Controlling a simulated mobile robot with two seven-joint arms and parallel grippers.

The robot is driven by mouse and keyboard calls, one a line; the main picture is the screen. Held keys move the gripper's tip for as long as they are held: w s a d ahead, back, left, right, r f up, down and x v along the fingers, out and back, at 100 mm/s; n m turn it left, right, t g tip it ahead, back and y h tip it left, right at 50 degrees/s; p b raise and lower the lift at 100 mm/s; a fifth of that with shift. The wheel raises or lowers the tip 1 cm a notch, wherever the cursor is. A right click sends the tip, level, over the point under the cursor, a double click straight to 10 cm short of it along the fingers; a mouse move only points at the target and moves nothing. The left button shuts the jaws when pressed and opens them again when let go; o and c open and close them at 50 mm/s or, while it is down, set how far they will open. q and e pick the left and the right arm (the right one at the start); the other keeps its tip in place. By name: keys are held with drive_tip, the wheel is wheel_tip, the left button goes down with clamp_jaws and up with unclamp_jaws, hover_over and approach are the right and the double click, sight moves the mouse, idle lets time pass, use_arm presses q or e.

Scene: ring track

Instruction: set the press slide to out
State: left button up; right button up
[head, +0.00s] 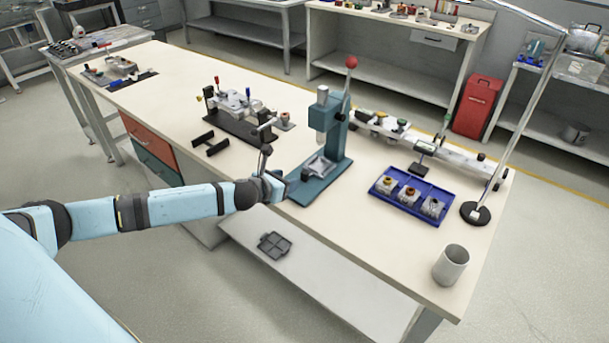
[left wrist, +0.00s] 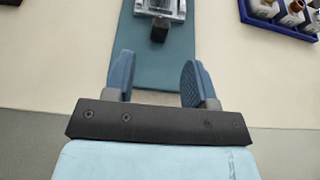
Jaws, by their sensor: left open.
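The teal press (head: 340,145) stands on the bench, with a lever topped by a red ball (head: 351,62). Its metal slide (head: 318,165) lies low on the teal base plate, in front of the column. In the left wrist view, the slide (left wrist: 165,7) is at the top edge, partly cut off, with a dark handle (left wrist: 159,30) facing me. My left gripper (head: 284,187) is at the plate's front end. It also shows in the left wrist view (left wrist: 158,65), with fingers apart, nothing between them, and the handle ahead, apart from them. My right gripper is not in view.
A blue tray (head: 384,198) with three blocks lies right of the press. A grey cup (head: 451,264) and a lamp's round base (head: 475,213) stand farther right. A dark fixture (head: 240,127) is to the left. A grey tray (head: 274,245) lies on the lower shelf.

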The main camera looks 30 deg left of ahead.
sight(303, 175)
use_arm(q)
drive_tip(key=x, duration=0.9)
drive_tip(key=shift+f, duration=0.1)
clamp_jaws()
drive_tip(key=shift+s, duration=0.2)
